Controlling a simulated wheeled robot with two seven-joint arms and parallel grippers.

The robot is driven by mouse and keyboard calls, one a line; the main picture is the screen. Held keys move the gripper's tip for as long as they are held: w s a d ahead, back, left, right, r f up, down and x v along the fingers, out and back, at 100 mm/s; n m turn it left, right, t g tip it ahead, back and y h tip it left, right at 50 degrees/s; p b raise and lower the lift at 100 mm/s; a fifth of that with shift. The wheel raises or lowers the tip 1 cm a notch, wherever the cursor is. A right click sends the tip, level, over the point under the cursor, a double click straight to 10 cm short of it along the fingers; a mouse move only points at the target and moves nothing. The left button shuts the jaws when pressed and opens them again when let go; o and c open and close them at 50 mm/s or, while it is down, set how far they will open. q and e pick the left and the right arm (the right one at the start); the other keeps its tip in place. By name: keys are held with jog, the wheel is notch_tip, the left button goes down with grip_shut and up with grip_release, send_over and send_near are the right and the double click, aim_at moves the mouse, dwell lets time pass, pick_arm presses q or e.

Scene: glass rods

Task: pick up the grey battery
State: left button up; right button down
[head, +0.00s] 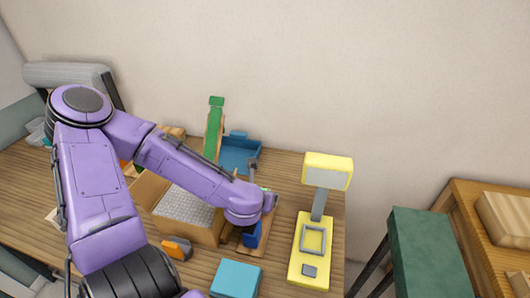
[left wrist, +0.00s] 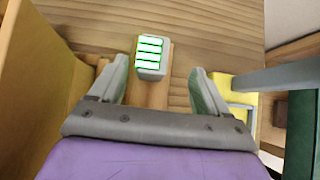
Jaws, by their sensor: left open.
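The grey battery (left wrist: 152,70), a small grey block with green-edged white bars on its face, shows in the left wrist view. It sits on a wooden surface, just beyond and between the fingertips, nearer the left finger. My left gripper (left wrist: 160,74) is open and empty, with a gap to the battery on each side. In the head view my left arm reaches across the table from the left, and its wrist hides most of the gripper and the battery. My right gripper is in neither view.
A yellow scale-like stand (head: 309,253) is right of my wrist. A cardboard box (head: 150,190) with bubble wrap lies under my forearm. A light-blue box (head: 237,279), an orange-and-grey item (head: 177,248) and a blue bin (head: 240,152) are nearby. A green stool (head: 428,250) stands right of the table.

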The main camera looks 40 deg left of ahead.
pick_arm(q)
jog(key=x, duration=0.7)
jog(key=shift+s+a+f, duration=0.2)
jog(key=shift+s, duration=0.2)
jog(key=shift+w+a+f+b, duration=0.2)
jog(key=shift+w+f+b, duration=0.1)
jog(key=shift+s, duration=0.1)
jog(key=shift+r, duration=0.1)
jog(key=c, duration=1.3)
jog(key=shift+r, duration=0.1)
